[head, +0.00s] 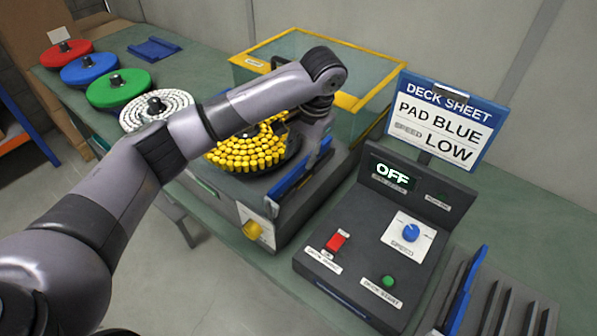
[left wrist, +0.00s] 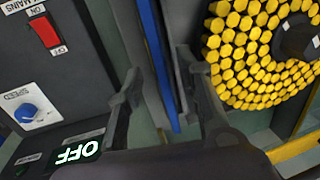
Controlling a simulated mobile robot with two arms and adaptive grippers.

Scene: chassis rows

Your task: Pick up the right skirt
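A thin upright blue panel (head: 298,180), which I take for the right skirt, stands along the right side of the machine with the yellow-studded pad (head: 240,150). My left gripper (head: 314,132) is low over the panel's far part. In the left wrist view the left gripper (left wrist: 162,80) has its fingers apart, one on each side of the blue panel (left wrist: 158,65). A gap shows at the left finger; contact at the right finger is unclear. The panel's lower part is hidden. My right gripper is not in view.
The control box (head: 385,245) reads OFF and stands close right of the panel. A yellow-framed clear guard (head: 375,100) rises behind. A slotted rack (head: 500,310) holds another blue-edged plate (head: 465,285). Red (head: 66,54), blue, green and white pads lie at the left.

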